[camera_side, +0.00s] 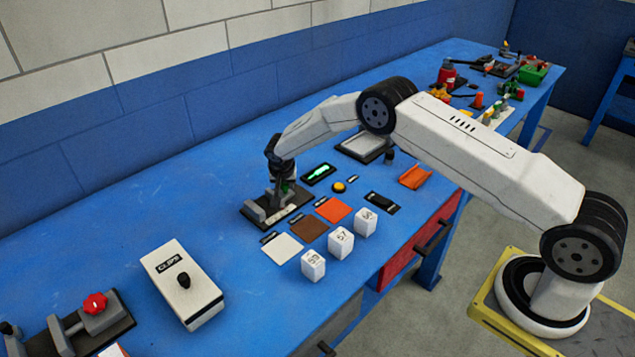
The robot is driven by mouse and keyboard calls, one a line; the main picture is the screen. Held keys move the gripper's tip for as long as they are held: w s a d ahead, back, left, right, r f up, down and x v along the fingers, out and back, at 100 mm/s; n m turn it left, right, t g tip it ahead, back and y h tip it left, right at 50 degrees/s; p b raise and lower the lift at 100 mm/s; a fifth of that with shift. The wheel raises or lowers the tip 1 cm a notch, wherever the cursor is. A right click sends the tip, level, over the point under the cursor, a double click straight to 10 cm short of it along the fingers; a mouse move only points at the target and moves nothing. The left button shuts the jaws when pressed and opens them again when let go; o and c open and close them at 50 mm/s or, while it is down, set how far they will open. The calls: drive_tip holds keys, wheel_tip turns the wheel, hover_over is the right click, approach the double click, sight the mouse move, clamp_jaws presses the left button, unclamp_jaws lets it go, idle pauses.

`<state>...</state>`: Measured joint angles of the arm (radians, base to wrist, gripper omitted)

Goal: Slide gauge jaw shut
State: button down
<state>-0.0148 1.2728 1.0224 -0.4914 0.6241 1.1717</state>
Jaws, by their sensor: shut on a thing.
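The gauge (252,214) is a dark base with grey upright parts, on the blue table left of the middle. My gripper (281,192) points straight down over the gauge's right half. It is shut on the sliding gauge jaw, which is mostly hidden by the fingers. A grey fixed block stands at the left end of the base. The gap between it and the held jaw is too small to judge.
White, brown and orange tiles (333,210) lie in front of the gauge, with several white numbered cubes (340,242) beside them. A white CLIPS box (182,283) stands front left. A green-lit tool (319,173) and grey tray (362,147) lie behind right. The table's left back is clear.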

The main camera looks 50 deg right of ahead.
sight(269, 194)
drive_tip(key=a, duration=0.6)
drive_tip(key=shift+c, duration=2.1)
unclamp_jaws()
drive_tip(key=shift+d, duration=0.1)
drive_tip(key=shift+r, duration=0.2)
drive_tip(key=shift+r, duration=0.2)
drive_tip(key=v, duration=0.7)
drive_tip(key=shift+s, duration=0.1)
